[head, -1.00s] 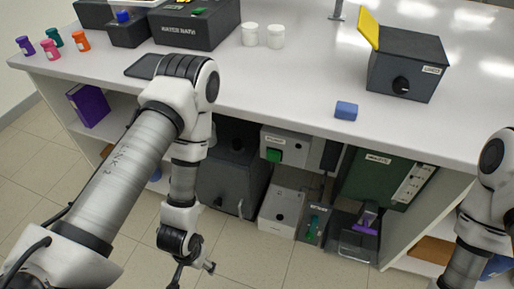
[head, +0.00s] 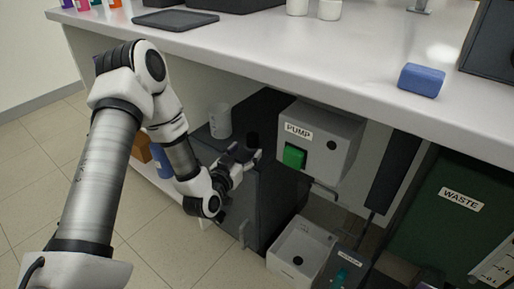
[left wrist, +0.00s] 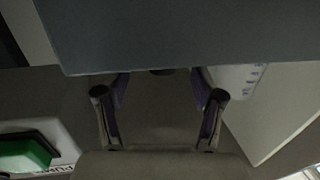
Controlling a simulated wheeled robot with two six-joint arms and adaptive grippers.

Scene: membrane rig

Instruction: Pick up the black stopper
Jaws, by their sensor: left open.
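A small black cylinder, which looks like the black stopper (head: 253,140), stands upright on top of the dark cabinet (head: 277,108) under the bench. My left gripper (head: 245,156) is open beside it, with its fingertips close in front of the stopper; I cannot tell whether they touch. In the left wrist view the purple-padded fingers of my left gripper (left wrist: 160,82) are spread. A sliver of something dark (left wrist: 160,72) shows between them. A grey slab hides the fingertips and the rest of it. My right gripper is out of view.
A white beaker (head: 220,120) stands on the cabinet left of the stopper. The pump box (head: 318,137) with a green button is close on the right. A blue block (head: 421,80) lies on the bench.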

